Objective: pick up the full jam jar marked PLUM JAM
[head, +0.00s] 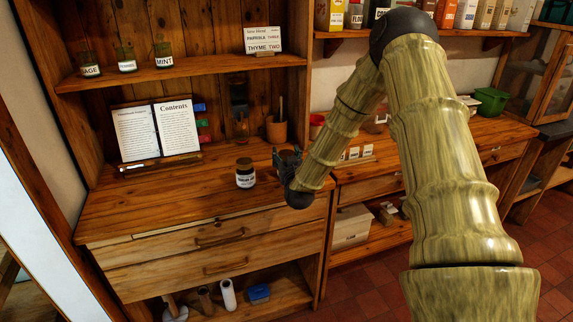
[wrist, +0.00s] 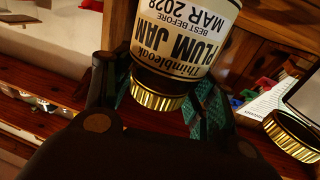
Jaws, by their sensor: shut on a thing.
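The jam jar marked PLUM JAM (wrist: 188,38) fills the upper middle of the wrist view, its cream label upside down and its gold lid pointing down in the picture. Dark contents show between label and lid. My gripper (wrist: 158,98) is shut on this jar, one finger on each side near the lid. In the head view my gripper (head: 285,166) is over the right end of the wooden desk top, and mostly hides the held jar. I cannot tell whether the jar touches the desk.
Another labelled jar (head: 245,174) stands on the desk just left of my gripper; its gold lid shows in the wrist view (wrist: 292,136). An open book (head: 157,132) and an orange-brown pot (head: 276,130) stand behind. The desk's left part is clear.

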